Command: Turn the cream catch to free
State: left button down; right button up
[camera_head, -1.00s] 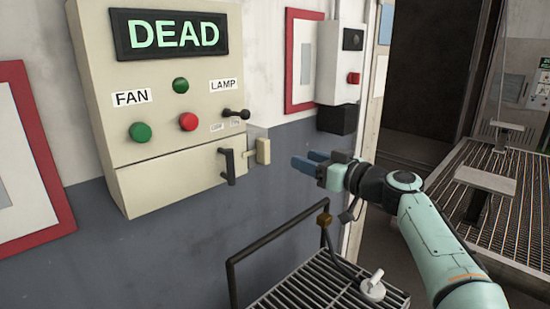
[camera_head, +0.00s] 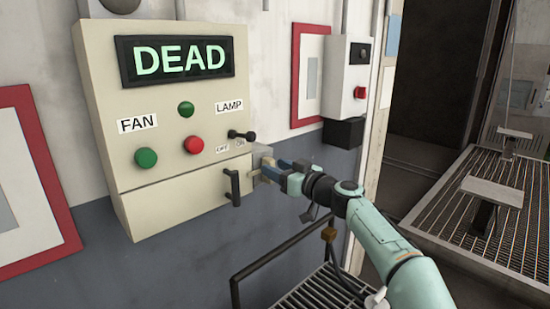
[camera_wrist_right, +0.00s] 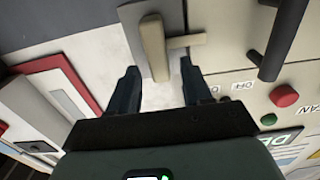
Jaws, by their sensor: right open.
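The cream catch (camera_wrist_right: 153,47) is a flat bar on a grey plate (camera_wrist_right: 108,45) beside the cream control box, with a short cream stub pointing from it toward the box. In the head view it is mostly hidden by my right gripper (camera_head: 268,170). In the wrist view my right gripper (camera_wrist_right: 159,72) is open, with one dark finger on each side of the catch's near end. Small gaps show between the fingers and the bar, and I see no contact. My left gripper is not in view.
The control box (camera_head: 105,105) carries a DEAD display (camera_head: 180,60), a black handle (camera_head: 232,187), a black lever (camera_head: 242,135) and several round buttons. A dark rail with a grating (camera_head: 318,292) lies below. A red-framed panel (camera_head: 312,75) hangs right of the box.

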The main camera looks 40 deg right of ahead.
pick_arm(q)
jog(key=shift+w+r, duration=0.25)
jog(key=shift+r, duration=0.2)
pick_arm(e)
jog(key=shift+w, duration=0.7)
grip_shut()
